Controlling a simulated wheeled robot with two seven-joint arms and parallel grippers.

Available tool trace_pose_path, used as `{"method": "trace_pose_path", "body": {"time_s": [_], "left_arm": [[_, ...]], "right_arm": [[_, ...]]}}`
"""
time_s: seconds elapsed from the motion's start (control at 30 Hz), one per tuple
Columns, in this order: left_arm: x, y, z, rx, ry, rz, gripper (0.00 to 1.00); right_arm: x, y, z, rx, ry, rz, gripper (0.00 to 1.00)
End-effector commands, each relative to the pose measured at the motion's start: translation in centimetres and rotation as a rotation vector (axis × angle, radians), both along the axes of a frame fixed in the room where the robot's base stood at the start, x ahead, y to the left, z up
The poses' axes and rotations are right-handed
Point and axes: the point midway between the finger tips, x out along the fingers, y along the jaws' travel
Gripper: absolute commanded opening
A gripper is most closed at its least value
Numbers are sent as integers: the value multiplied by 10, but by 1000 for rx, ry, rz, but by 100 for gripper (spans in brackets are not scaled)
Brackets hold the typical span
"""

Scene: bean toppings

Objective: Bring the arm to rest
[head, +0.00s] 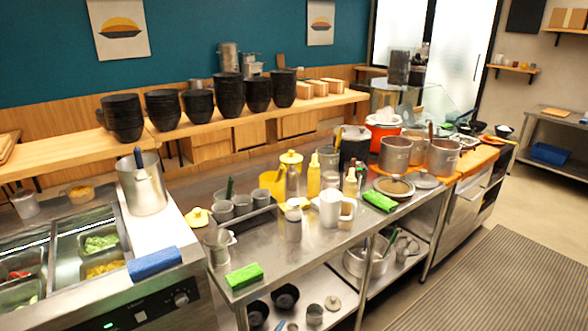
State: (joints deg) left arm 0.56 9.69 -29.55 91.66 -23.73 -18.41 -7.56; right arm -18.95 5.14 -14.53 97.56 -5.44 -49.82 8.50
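Neither my left nor my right gripper shows in the head view, and no part of either arm is in the picture. Whether they are open or shut is hidden. The steel counter (275,250) stands across the middle of the view. At its left is a topping station with a sunken tray of green beans or vegetables (101,243) and a tray of yellow pieces (104,269). A tall steel pot (143,188) with a dark-handled tool in it stands beside these trays.
A blue cloth (154,263) and green sponges (244,276) lie near the front edges. Bottles, a white pitcher (330,207) and large pots (395,154) crowd the counter. Black bowls (122,117) are stacked on the wooden shelf. A ribbed mat (490,285) covers clear floor at right.

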Motion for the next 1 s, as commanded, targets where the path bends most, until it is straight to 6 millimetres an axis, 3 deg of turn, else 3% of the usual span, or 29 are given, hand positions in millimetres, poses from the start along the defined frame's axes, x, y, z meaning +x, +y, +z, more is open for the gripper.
{"method": "trace_pose_path", "body": {"time_s": [0.03, 0.2, 0.5, 0.8, 1.0], "left_arm": [[-15, 10, -20, -15, 59, 36, 63], [-63, 43, -78, -63, 254, 157, 63], [-168, 93, -166, -131, 580, 353, 63], [-291, 132, -232, -185, 894, 537, 63], [-371, 152, -259, -211, 1077, 642, 63]], "right_arm": [[-9, -2, -6, -1, 19, 1, 77], [-39, -8, -25, -4, 80, 4, 77], [-90, -18, -54, -8, 183, 10, 77], [-141, -27, -77, -9, 281, 18, 77], [-171, -33, -90, -7, 339, 23, 77]]}}
